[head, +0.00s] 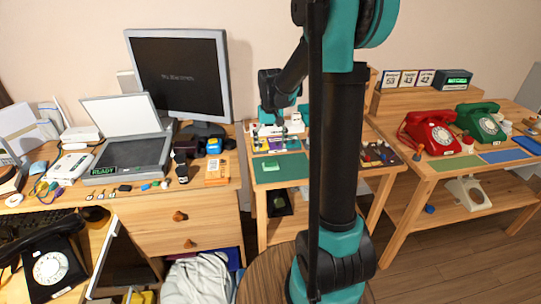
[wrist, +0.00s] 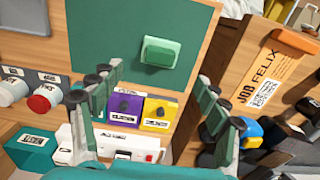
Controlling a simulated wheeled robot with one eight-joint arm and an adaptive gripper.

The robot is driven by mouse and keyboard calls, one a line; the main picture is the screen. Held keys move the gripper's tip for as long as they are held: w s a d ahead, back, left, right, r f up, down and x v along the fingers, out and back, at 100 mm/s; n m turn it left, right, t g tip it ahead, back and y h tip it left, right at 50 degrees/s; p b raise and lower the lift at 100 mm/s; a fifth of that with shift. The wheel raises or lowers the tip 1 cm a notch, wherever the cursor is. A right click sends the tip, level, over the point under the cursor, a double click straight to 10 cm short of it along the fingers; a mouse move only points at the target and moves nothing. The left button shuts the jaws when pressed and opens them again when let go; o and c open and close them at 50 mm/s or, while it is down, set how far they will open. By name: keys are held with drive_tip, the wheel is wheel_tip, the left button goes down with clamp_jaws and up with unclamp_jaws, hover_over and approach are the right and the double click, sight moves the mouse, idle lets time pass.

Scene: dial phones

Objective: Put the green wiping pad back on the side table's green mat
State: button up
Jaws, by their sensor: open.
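The green wiping pad (wrist: 163,52) lies on the green mat (wrist: 105,30) in the wrist view, clear of the mat's edges. In the head view the pad (head: 270,163) shows small on the left part of the mat (head: 294,171), on the wooden side table (head: 262,184). My gripper (wrist: 160,80) is open, its two fingers spread wide with nothing held between them. In the head view my gripper (head: 277,112) is over the back of the side table, behind the pad and apart from it. My arm hides part of the table's right side.
Purple (wrist: 124,107) and yellow (wrist: 159,112) labelled blocks stand beside the mat, near my fingers. A red-capped jar (wrist: 42,99) is to the left. The desk with a monitor (head: 181,75) stands left; red (head: 431,132) and green (head: 481,123) phones are on the right table.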

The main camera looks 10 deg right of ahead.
drive_tip(key=s+d+f+t, duration=0.2)
drive_tip(key=s, duration=0.9)
drive_tip(key=s+d+f+t, duration=0.2)
drive_tip(key=s, duration=1)
drive_tip(key=shift+f, duration=0.4)
drive_tip(key=shift+c, duration=0.3)
